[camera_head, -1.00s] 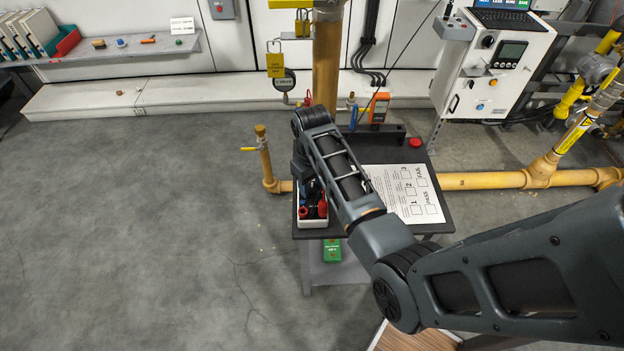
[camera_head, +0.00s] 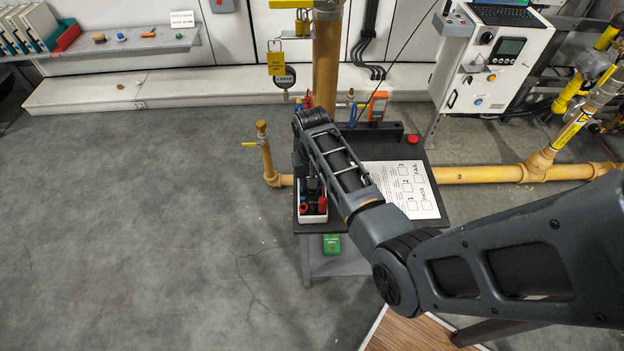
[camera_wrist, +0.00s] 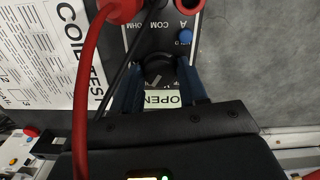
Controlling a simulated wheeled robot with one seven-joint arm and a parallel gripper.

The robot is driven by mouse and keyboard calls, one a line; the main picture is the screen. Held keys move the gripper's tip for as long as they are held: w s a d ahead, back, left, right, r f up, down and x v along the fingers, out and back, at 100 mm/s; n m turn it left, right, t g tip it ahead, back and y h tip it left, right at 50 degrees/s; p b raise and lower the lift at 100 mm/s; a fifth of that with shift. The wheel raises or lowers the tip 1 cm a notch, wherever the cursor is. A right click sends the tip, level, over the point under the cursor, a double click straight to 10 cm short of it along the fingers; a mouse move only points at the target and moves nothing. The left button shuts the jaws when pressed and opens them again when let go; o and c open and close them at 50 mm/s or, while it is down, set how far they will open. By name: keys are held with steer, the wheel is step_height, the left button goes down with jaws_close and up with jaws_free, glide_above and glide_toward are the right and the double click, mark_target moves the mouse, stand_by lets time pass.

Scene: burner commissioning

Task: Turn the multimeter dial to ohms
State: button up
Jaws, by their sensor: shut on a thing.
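The multimeter (camera_wrist: 208,22) shows in the wrist view as a dark panel with COM, OHM and A lettering and a blue button (camera_wrist: 185,36). Its dark round dial (camera_wrist: 158,64) sits between the two dark blue fingers of my gripper (camera_wrist: 160,80). The fingers are shut on the dial. A pale label reading OPEN (camera_wrist: 162,99) shows just below the dial. The dial's pointer setting cannot be read clearly. A red plug and lead (camera_wrist: 92,60) and a thin black lead run over the panel's left side.
An orange device (camera_head: 377,104) stands behind. Yellow pipes run beside the table. The floor to the left is clear.

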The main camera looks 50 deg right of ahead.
steer(key=o, duration=0.8)
steer(key=shift+r, duration=3.9)
